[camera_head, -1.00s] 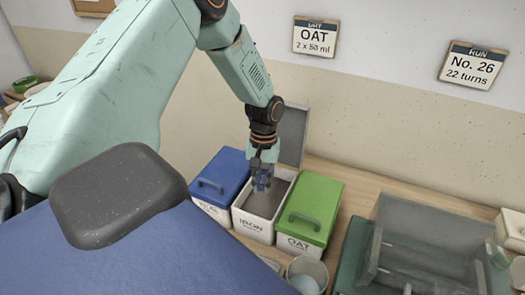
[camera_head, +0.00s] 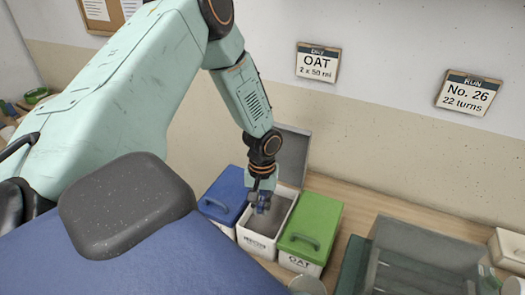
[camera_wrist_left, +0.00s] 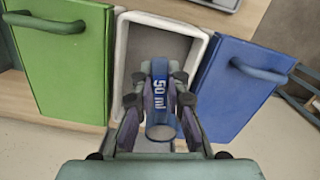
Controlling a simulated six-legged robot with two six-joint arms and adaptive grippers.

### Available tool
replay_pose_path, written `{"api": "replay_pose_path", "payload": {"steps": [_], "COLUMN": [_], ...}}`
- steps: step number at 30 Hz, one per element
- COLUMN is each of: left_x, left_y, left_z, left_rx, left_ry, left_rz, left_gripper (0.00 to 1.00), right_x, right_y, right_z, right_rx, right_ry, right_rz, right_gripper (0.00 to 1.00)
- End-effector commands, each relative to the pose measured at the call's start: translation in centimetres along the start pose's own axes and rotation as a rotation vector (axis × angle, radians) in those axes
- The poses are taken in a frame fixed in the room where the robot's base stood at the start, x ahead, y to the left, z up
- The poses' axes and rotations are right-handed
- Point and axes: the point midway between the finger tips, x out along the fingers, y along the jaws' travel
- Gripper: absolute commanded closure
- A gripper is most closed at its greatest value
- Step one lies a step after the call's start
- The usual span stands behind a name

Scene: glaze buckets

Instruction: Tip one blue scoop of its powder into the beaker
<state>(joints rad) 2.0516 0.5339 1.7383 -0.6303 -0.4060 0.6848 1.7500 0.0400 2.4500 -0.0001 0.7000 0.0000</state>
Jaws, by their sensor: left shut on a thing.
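My left gripper (camera_head: 262,200) is at the mouth of the open white bin labelled IRON (camera_head: 255,243). It is shut on the blue scoop (camera_head: 265,206), whose blue part marked 50 ml (camera_wrist_left: 159,84) shows between the fingers in the left wrist view. Whether the scoop bowl holds powder is hidden. The bin's inside looks grey. A pale round vessel, which seems to be the beaker (camera_head: 307,286), stands in front of the green bin and is cut by the lower edge of the head view. My right gripper is not in view.
A clear-sided box (camera_head: 425,255) is at right.

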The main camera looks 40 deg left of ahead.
Motion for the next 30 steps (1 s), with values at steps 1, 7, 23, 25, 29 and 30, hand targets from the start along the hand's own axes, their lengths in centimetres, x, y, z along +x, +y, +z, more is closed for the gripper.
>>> {"api": "replay_pose_path", "payload": {"steps": [1,7,23,25,29,30], "left_x": [-0.5,-0.7,-1.5,-1.5,-1.5,-1.5], "left_y": [0.0,-0.2,-0.3,-0.3,-0.3,-0.3], "left_z": [0.3,1.0,2.2,2.2,2.2,2.2], "left_rx": [0.0,0.001,0.002,0.001,0.001,0.001], "left_ry": [0.005,0.032,0.081,0.082,0.082,0.082], "left_rz": [0.003,0.0,0.006,0.007,0.006,0.006], "left_gripper": [1.0,1.0,1.0,1.0,1.0,1.0], "right_x": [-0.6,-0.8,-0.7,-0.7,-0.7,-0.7], "right_y": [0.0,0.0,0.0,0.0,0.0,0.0], "right_z": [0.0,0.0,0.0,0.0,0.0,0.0], "right_rx": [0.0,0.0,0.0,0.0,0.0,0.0], "right_ry": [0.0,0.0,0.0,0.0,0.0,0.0], "right_rz": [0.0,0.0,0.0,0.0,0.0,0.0], "right_gripper": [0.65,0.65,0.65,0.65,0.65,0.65]}}
